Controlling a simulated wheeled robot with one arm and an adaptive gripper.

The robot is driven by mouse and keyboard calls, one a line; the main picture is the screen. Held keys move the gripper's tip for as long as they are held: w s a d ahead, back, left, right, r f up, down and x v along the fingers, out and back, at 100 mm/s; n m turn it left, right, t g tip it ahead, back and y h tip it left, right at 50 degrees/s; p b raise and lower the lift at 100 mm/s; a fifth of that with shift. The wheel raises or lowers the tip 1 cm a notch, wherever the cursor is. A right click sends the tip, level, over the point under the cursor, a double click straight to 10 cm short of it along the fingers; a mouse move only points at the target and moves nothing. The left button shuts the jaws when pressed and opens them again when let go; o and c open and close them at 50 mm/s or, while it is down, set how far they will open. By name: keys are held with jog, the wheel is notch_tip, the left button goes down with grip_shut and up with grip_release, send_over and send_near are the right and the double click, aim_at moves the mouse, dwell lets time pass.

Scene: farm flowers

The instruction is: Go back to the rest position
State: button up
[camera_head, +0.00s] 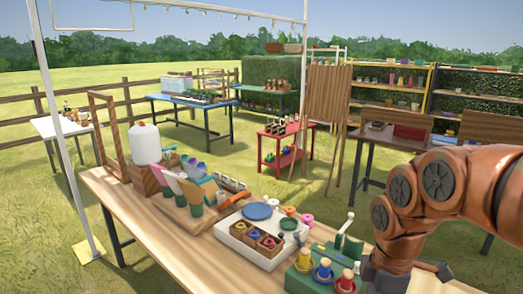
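My orange arm comes in from the right edge and bends down over the right end of the near wooden table (180,240). My gripper (388,280) is a dark grey shape at the bottom of the picture, partly cut off. Its fingers do not show clearly, so I cannot tell if it is open or holds anything. It is just right of a green box (305,278) with yellow, blue and red rounded pieces on top.
A white tray (232,238) with wooden boxes of coloured rings is left of the green box. Paper cones, a white dispenser (145,143) and a wooden frame stand further left. Behind are a red cart (270,150), blue table (190,103) and shelves. Grass lies between.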

jog(key=s+a+f+m, duration=0.2)
jog(key=s+m, duration=0.6)
jog(key=s+a+f+m+g, duration=0.1)
jog(key=s+f+m, duration=0.2)
jog(key=s+m, duration=0.4)
jog(key=shift+s+a+m, duration=0.4)
jog(key=shift+s, duration=0.8)
